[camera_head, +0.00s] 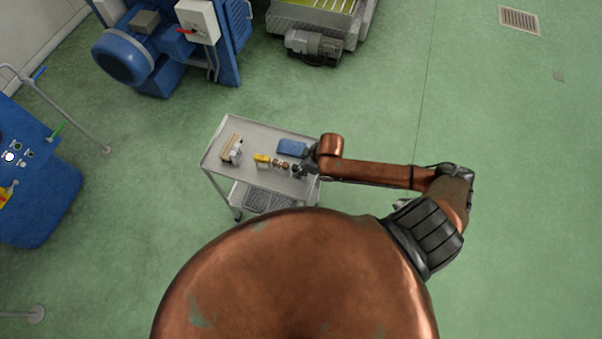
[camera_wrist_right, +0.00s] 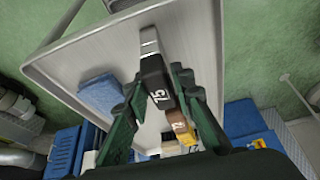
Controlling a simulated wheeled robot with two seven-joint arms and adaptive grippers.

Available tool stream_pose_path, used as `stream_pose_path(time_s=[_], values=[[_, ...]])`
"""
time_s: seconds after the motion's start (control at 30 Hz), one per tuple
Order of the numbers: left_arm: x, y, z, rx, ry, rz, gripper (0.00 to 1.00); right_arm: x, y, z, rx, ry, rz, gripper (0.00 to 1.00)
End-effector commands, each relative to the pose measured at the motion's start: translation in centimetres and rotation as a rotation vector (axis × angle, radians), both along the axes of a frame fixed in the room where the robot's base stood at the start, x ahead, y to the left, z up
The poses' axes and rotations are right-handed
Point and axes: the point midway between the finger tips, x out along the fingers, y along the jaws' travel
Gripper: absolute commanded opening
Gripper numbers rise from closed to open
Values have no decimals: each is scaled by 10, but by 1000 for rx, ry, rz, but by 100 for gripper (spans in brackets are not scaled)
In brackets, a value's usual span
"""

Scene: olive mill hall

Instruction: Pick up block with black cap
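The block with the black cap (camera_wrist_right: 157,84) shows in the right wrist view, with "75" printed in white on the cap and a pale, banded body beyond it. My right gripper (camera_wrist_right: 155,90) has one dark green finger on each side of the cap. The fingers are very close to the cap, and I cannot tell whether they touch it. In the head view my right gripper (camera_head: 303,170) is over the right end of the cart's top, and the block is too small there to make out clearly. My left gripper is out of view.
The grey cart (camera_head: 225,127) carries a blue box (camera_head: 291,147), a yellow block (camera_head: 262,158), small brown items (camera_head: 281,164) and a beige-and-white stack (camera_head: 232,146). A brown-capped block (camera_wrist_right: 181,127) is close to the gripper. Blue machinery (camera_head: 125,56) stands behind; green floor surrounds the cart.

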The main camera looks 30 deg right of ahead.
Motion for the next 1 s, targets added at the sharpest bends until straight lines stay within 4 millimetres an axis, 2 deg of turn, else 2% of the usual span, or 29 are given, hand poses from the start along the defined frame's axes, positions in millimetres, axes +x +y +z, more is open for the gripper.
stream_pose_path(time_s=[0.3,0.77,1.0], values=[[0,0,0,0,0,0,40,0,0,0,0,0,-1,0],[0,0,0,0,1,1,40,1,0,2,1,-4,1,0],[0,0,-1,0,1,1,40,2,0,20,1,-6,1,0]])
